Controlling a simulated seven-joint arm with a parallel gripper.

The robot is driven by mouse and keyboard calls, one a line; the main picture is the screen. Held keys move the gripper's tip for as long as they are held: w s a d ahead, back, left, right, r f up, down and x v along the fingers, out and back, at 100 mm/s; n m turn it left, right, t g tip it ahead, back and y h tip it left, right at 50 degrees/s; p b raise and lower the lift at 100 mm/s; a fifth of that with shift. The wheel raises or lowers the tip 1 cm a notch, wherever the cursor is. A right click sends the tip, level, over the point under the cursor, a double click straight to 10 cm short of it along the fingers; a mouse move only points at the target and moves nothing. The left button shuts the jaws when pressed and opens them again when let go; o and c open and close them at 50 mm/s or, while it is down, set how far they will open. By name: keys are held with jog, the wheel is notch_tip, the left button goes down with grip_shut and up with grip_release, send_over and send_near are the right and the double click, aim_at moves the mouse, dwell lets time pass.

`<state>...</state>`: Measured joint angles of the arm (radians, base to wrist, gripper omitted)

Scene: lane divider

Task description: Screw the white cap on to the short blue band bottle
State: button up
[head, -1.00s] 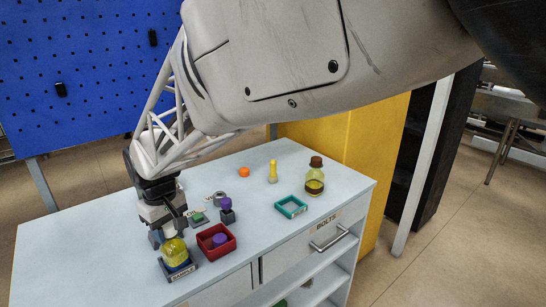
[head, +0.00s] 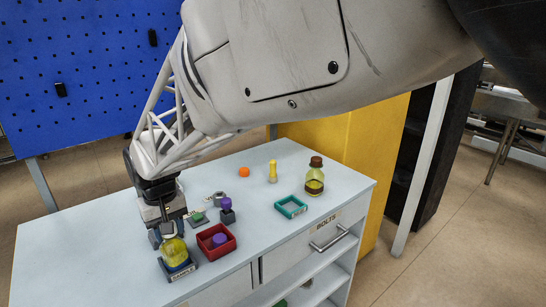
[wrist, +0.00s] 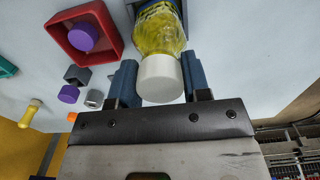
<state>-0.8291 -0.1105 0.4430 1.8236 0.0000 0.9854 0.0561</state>
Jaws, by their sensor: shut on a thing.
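The short bottle (head: 176,252), clear with yellow contents and a blue band low down, stands upright in the holder labelled SAMPLE (head: 184,274). It also shows in the wrist view (wrist: 158,30). The white cap (wrist: 160,80) sits in line with the bottle's top, against its neck; I cannot tell how tightly it is threaded. My gripper (wrist: 160,72) is shut on the white cap, one blue-grey finger on each side. In the head view my gripper (head: 168,230) is directly above the bottle and hides the cap.
A red tray (head: 232,246) with a purple piece stands right beside the holder. Farther right are a purple-topped piece (head: 227,212), a teal tray (head: 291,206), an orange cap (head: 244,172), a yellow peg-like piece (head: 272,172) and a brown-capped bottle (head: 314,178). The front table edge is close.

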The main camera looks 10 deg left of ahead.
jog(key=o, duration=0.6)
jog(key=shift+n, duration=0.9)
jog(key=shift+n, duration=0.3)
jog(key=shift+n, duration=0.5)
jog(key=shift+n, duration=0.3)
jog(key=shift+n, duration=0.6)
